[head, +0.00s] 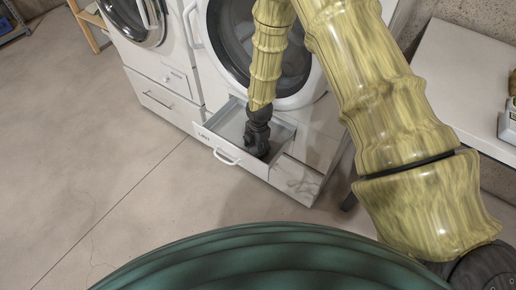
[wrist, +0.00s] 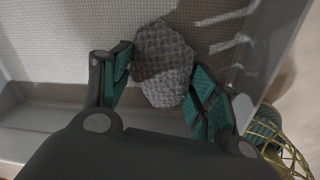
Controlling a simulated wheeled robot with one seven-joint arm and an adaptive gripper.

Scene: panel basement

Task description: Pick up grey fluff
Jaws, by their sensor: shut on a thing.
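The grey fluff (wrist: 164,66) is a rounded, textured grey clump in the wrist view. My gripper (wrist: 160,88) has its two green-padded fingers on either side of the fluff and is shut on it. In the head view my gripper (head: 259,150) reaches down into the open drawer (head: 228,155) under the right-hand washing machine. The fluff is hidden by the gripper and drawer in the head view. In the wrist view the drawer's pale textured floor (wrist: 70,40) lies beneath the fluff. I cannot tell whether the fluff still touches it.
The drawer walls (wrist: 60,93) stand close around my gripper. A second washing machine (head: 150,60) with a closed drawer stands to the left. A white table (head: 465,85) is at the right. The concrete floor (head: 80,150) at the left is clear.

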